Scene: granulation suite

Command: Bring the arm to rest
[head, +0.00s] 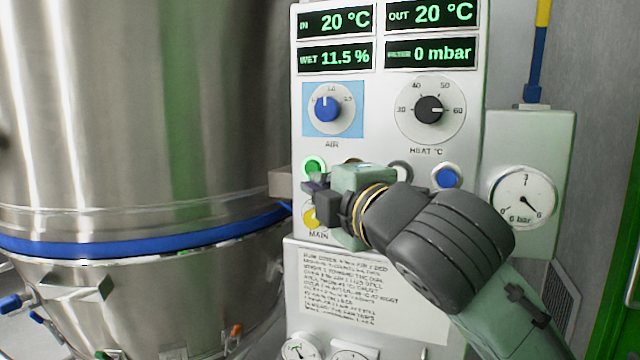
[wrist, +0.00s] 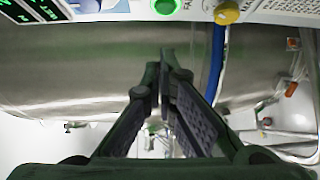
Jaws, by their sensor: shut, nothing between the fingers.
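My gripper (head: 312,186) is in front of the left edge of the white control panel (head: 470,120), pointing left toward the steel vessel. In the wrist view my gripper (wrist: 168,62) has its fingers together at the tips with nothing between them. The arm comes up from the lower right in the head view and hides part of the panel's button row. A lit green button (head: 314,166) shows just above the gripper, and the yellow main knob (head: 308,216) is partly hidden behind it. I cannot tell whether the gripper touches the panel.
The large steel vessel (head: 90,120) with a blue band (head: 120,243) fills the left. A blue air dial (head: 327,108), a black heat dial (head: 430,109) and a blue button (head: 446,176) are on the panel. A pressure gauge (head: 524,196) is at the right.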

